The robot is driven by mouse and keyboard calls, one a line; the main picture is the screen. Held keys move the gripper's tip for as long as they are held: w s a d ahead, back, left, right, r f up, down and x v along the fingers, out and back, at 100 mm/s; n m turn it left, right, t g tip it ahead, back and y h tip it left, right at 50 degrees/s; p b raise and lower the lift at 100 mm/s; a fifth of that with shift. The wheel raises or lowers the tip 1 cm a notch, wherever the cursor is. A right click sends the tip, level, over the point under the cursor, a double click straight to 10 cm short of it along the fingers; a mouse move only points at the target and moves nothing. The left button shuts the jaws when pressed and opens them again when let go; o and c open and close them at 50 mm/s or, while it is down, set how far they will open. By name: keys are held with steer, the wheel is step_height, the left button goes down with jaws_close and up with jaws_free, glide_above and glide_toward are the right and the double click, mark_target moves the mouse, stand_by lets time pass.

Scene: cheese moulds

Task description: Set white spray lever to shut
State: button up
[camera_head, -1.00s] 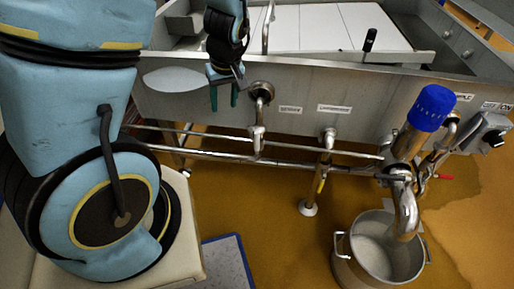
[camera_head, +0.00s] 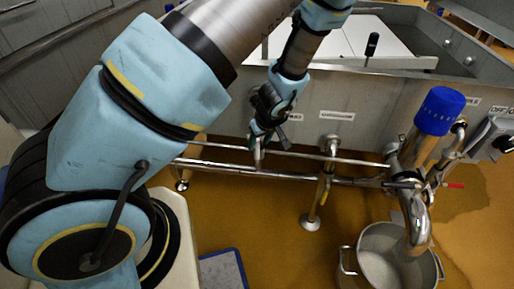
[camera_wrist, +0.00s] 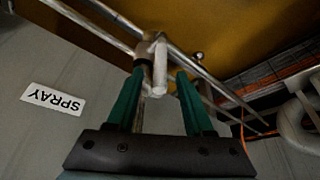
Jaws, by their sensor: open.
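The white spray lever (camera_wrist: 160,62) hangs from a metal pipe fitting in the wrist view. The upside-down SPRAY label (camera_wrist: 54,98) is on the grey panel to its left. My gripper (camera_wrist: 160,76) is open, with green fingers on either side of the lever near the fingertips. I cannot tell whether either finger touches it. In the head view my gripper (camera_head: 268,136) is in front of the panel at the left valve, and my wrist hides most of that valve.
Metal rails (camera_head: 290,178) run along below the panel. Another valve (camera_head: 329,146) is to the right, with a yellow lever (camera_head: 325,190) below. A blue-capped pipe (camera_head: 438,112) and a metal pot (camera_head: 388,262) stand further right. A red-handled valve (camera_head: 453,185) is beside the pipe.

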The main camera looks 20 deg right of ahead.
mark_target(258, 148)
steer(key=shift+x, duration=1.9)
steer(key=shift+c, duration=0.4)
jaws_close()
